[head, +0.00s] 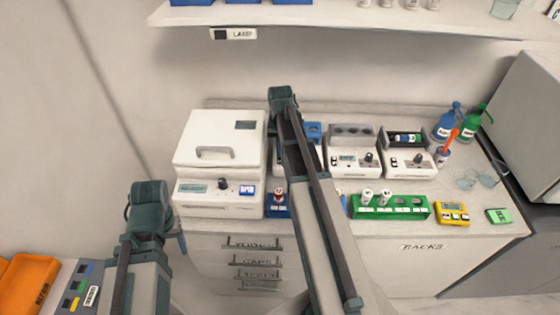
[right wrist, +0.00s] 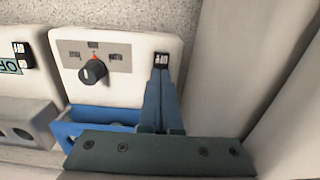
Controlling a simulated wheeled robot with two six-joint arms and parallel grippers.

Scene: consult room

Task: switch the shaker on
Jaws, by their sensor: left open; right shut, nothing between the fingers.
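The shaker is most likely the white unit with a blue tray (right wrist: 88,122) in the right wrist view. Its face (right wrist: 125,85) has a dark knob (right wrist: 93,72) with a red mark and a black rocker switch (right wrist: 161,59). In the head view my right arm hides most of it; a blue part (head: 314,130) shows. My right gripper (right wrist: 159,76) is shut and empty, its fingertips at the lower edge of the switch. I cannot tell whether they touch, or how the switch is set. My left gripper (head: 155,225) is open, low at the left, away from the shaker.
A white lidded machine (head: 219,150) stands left of the shaker. Two similar white units (head: 352,160) (head: 408,165) stand to its right. A green rack (head: 390,208) with vials and a yellow timer (head: 452,213) are at the counter's front. A shelf (head: 340,17) hangs above.

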